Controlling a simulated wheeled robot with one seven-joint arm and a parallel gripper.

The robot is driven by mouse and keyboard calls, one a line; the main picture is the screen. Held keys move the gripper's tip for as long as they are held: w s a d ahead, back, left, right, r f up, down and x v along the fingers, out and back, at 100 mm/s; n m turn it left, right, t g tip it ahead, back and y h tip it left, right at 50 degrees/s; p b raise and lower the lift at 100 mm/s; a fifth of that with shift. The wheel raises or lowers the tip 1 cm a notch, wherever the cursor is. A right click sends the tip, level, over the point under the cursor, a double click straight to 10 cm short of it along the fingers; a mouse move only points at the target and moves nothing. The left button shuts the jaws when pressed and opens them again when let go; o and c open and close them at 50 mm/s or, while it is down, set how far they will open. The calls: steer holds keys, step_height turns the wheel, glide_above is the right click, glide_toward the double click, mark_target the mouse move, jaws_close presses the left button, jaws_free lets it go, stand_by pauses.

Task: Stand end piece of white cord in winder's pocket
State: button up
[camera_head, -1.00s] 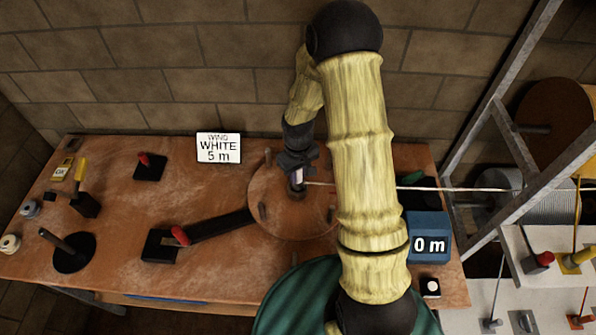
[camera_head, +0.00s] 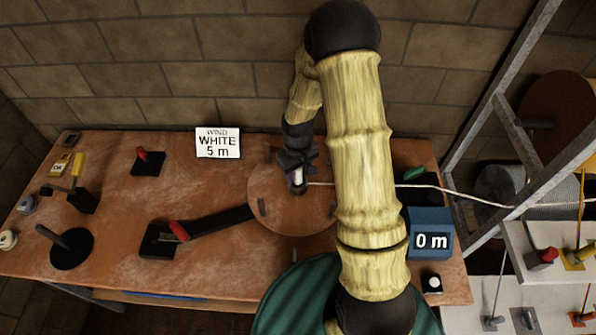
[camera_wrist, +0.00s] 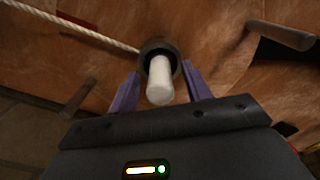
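The white end piece (camera_wrist: 160,82) stands in the dark round pocket (camera_wrist: 152,47) of the winder in the wrist view. Its lower end is hidden inside the pocket. The white cord (camera_wrist: 75,27) runs from the pocket to the upper left there; in the head view the cord (camera_head: 430,187) runs right, sagging past the table. My gripper (camera_wrist: 160,90) is open, its purple fingers on either side of the end piece with gaps. In the head view my gripper (camera_head: 298,184) is over the winder's round disc (camera_head: 285,218), partly hidden by my arm.
A crank arm with a red knob (camera_head: 179,231) lies left of the disc. A blue counter (camera_head: 429,235) reads 0 m. A sign (camera_head: 218,143) reads WIND WHITE 5 m. A metal frame with spools stands at the right. Pegs (camera_head: 262,207) rise from the disc.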

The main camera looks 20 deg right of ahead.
step_height(320, 180, up, 17)
steer(key=b, duration=0.2)
steer(key=shift+r, duration=0.2)
stand_by(0.4)
stand_by(0.7)
steer(key=s+f+m+t, duration=0.1)
steer(key=s+m, duration=0.3)
steer(key=s, duration=1)
steer(key=shift+s+f+t, duration=0.15)
steer(key=shift+f+t, duration=0.2)
steer(key=shift+t, duration=0.45)
